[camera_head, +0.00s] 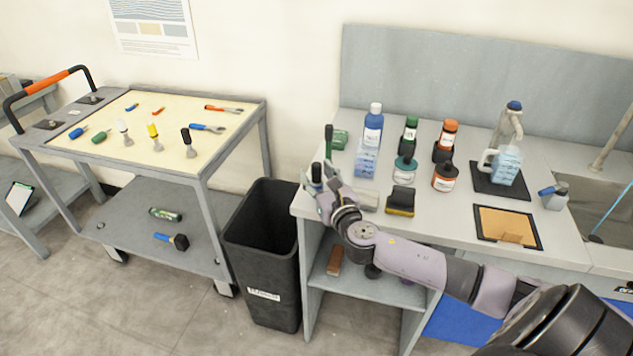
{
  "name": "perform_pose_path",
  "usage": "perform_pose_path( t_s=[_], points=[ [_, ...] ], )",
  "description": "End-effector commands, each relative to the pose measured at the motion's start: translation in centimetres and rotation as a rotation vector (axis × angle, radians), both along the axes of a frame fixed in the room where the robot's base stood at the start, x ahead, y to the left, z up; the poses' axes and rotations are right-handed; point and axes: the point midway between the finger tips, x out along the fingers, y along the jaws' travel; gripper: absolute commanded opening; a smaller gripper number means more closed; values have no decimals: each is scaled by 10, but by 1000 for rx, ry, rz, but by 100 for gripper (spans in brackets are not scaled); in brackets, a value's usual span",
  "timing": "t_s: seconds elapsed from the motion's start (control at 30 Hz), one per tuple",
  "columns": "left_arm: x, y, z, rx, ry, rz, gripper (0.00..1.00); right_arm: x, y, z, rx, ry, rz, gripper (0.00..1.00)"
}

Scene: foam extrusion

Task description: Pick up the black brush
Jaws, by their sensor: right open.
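My right gripper (319,190) reaches in from the lower right and is open over the left end of the counter. A dark upright object (317,174) shows between or just behind its fingers; I cannot tell whether it is a brush or whether they touch it. A black-handled tool with a pale flat end (188,142) stands on the cart's cream top, well left of the gripper. A blue-handled brush with a dark head (173,241) lies on the cart's lower shelf. I cannot tell for sure which thing is the black brush. My left gripper is not in view.
The counter (450,222) holds several bottles and jars, a yellow-and-black block (401,201), a dark tray (507,227) and a pitcher (507,166). A black bin (262,255) stands between the counter and the grey cart (105,165). A sink (600,215) is at right.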

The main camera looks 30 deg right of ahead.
Motion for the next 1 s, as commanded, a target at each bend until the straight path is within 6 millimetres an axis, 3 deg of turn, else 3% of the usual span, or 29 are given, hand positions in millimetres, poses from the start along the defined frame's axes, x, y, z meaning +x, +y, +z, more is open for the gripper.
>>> perform_pose_path(
  t_s=[0.33, 1.0],
  points=[
    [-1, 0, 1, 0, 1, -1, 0, 7, -1, -1, 0, 1, 1, 43],
    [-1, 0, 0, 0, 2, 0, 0, 7, -1, 0, -1, 1, 0, 0]
  ],
)
